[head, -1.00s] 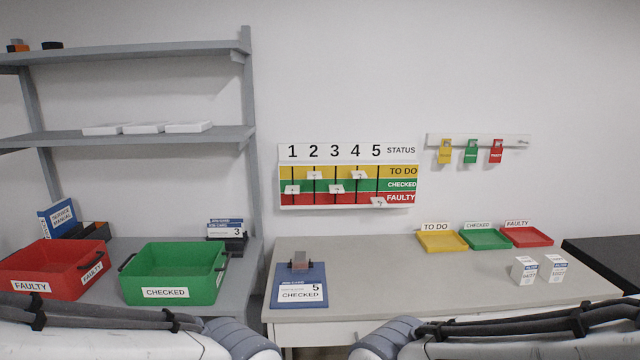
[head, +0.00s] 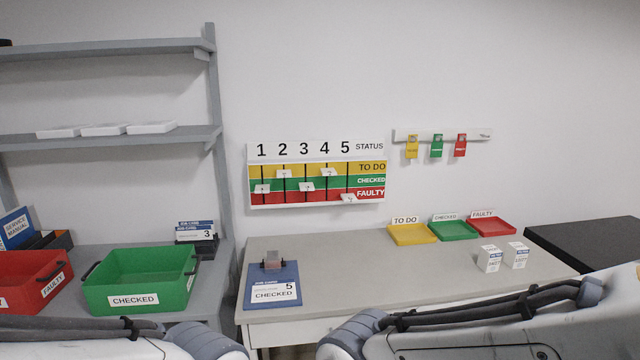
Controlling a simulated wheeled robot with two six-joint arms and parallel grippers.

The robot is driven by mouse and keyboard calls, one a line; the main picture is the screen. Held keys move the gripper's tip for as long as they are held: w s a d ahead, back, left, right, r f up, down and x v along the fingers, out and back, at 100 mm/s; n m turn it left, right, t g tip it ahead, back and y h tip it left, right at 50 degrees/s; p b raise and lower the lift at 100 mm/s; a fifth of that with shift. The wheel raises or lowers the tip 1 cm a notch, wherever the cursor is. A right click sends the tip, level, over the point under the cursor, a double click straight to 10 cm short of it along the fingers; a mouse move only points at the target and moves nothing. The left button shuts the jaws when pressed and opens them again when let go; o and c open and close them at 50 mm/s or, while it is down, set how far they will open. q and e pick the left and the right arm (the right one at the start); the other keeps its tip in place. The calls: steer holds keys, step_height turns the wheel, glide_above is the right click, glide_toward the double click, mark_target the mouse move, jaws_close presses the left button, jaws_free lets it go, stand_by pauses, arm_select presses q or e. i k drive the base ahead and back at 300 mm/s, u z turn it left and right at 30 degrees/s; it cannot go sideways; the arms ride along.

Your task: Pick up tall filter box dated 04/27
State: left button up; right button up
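Parts of both my arms cross the bottom of the head view, but neither gripper shows.
Yellow (head: 411,235), green (head: 454,231) and red (head: 491,227) trays sit at the table's back. A blue clipboard (head: 272,287) lies at the table's left. A green CHECKED bin (head: 140,280) and red FAULTY bin (head: 32,278) stand further left. The table's middle is clear.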

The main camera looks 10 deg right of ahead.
mark_target(489, 258)
steer(key=z, duration=0.65)
steer(key=k, duration=0.65)
steer(key=z, duration=0.05)
steer(key=i, duration=0.6)
steer(key=z, duration=1.25)
steer(key=i, duration=1.65)
